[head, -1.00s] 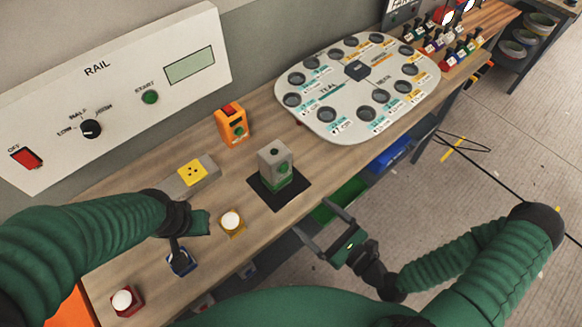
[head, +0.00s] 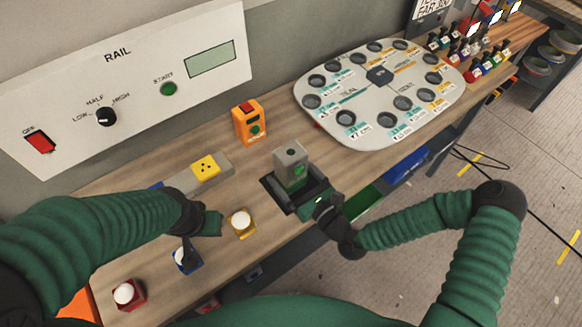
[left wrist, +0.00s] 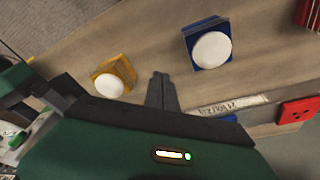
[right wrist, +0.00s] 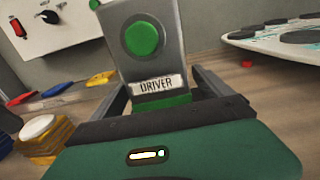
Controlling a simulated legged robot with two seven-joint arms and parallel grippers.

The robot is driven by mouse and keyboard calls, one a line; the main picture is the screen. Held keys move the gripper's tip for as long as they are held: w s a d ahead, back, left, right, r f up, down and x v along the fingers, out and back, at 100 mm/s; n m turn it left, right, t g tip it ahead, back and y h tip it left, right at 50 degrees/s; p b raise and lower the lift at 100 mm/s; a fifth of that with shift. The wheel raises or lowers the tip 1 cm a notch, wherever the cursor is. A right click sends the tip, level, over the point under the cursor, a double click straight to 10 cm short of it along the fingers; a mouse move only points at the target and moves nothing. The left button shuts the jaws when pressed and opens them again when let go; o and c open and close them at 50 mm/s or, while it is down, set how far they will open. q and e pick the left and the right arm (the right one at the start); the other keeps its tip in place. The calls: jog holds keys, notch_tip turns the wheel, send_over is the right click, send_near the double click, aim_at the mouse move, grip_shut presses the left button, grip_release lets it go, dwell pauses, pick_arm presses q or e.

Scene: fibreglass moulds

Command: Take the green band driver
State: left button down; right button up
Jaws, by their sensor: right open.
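The green band driver (head: 290,160) is a grey upright block with a green button, a DRIVER label and a green band low down. My right gripper (head: 297,188) is open, with one finger on each side of the driver's lower part. In the right wrist view the driver (right wrist: 146,60) stands between the spread fingers, with its base hidden by the gripper body. I see no clear grip on it. My left gripper (left wrist: 162,88) is shut and empty, above the bench near the blue-based white button (left wrist: 211,50).
A yellow-based button (head: 241,222) and a red-based button (head: 126,293) sit on the bench. A white oval plate (head: 380,97) lies right of the driver. The RAIL panel (head: 130,80) is at the back.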

jog(key=shift+w+a, duration=0.1)
jog(key=shift+w, duration=0.05)
jog(key=c, duration=1.8)
jog(key=shift+c, duration=0.2)
jog(key=shift+r, duration=0.15)
